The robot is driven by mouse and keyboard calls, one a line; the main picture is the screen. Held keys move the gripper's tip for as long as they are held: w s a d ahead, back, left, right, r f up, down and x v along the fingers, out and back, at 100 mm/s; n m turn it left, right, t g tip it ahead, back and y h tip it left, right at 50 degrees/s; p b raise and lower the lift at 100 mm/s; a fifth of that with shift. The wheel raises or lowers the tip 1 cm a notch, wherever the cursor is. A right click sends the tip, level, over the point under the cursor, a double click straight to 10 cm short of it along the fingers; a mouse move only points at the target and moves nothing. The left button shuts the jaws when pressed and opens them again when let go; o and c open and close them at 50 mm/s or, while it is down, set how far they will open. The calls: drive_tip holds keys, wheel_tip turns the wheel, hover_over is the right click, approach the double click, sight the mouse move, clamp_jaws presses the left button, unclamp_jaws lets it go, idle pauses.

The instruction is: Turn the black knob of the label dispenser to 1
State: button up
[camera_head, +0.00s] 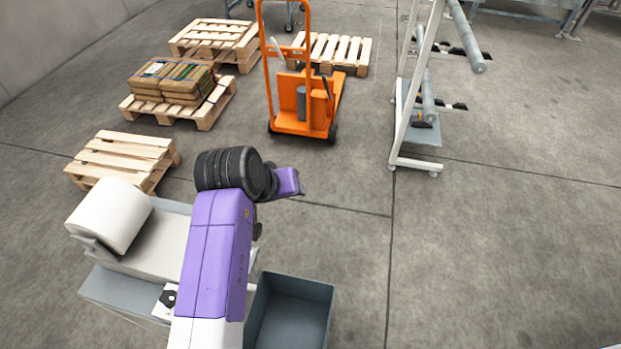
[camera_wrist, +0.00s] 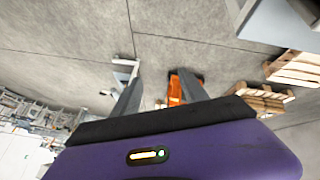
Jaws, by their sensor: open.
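The label dispenser (camera_head: 160,240) is a grey machine with a white roll (camera_head: 112,215) on top, at the lower left of the head view. Its black knob (camera_head: 168,299) sits on a white plate on the front, just left of my purple arm. The arm hides part of the plate and of the machine's right side, so the knob's setting cannot be read. My gripper (camera_head: 302,188) is beyond the dispenser and to its right, well away from the knob. In the wrist view my gripper (camera_wrist: 160,78) is open, with nothing between the fingers.
A grey-blue bin (camera_head: 290,310) stands right of the dispenser. Several pallets (camera_head: 120,157) lie at the back left, one carrying brown packages (camera_head: 172,80). An orange pallet truck (camera_head: 303,105) stands behind my gripper, and a white rack (camera_head: 404,110) right of it. The floor at right is clear.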

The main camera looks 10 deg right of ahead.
drive_tip(key=w+d+t+h, duration=0.1)
drive_tip(key=w+d, duration=0.1)
drive_tip(key=d, duration=0.4)
drive_tip(key=shift+w+r, duration=0.2)
drive_tip(key=shift+w, duration=0.05)
